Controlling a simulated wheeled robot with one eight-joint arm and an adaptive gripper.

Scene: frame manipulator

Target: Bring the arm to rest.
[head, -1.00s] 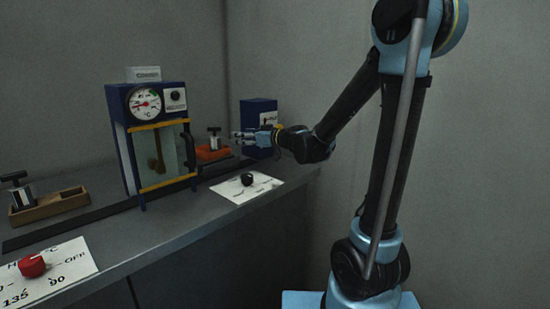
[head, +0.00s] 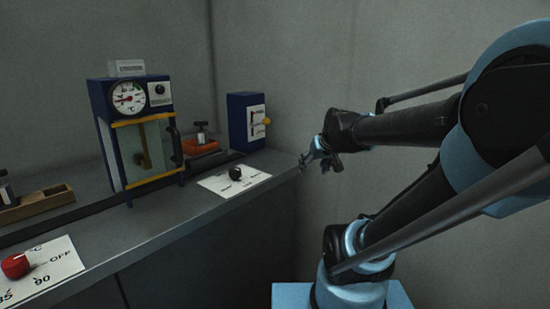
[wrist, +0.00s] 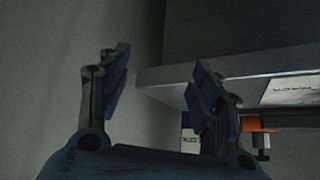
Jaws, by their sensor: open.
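My gripper (head: 306,161) is in the air just right of the counter's right end in the head view, apart from everything on it. In the wrist view my gripper (wrist: 160,90) shows its two fingers spread wide with nothing between them. My arm is folded back toward the right side of the head view, with the forearm nearly level and the gripper at its left end. The gripper is small and dark in the head view.
The counter (head: 130,242) holds a blue oven-like cabinet (head: 160,84) with a gauge, an orange tray (head: 200,147), a wooden tray (head: 40,203), a red knob (head: 15,266), a black knob (head: 235,173) and a blue switch box (head: 238,120). Free floor space lies right of the counter.

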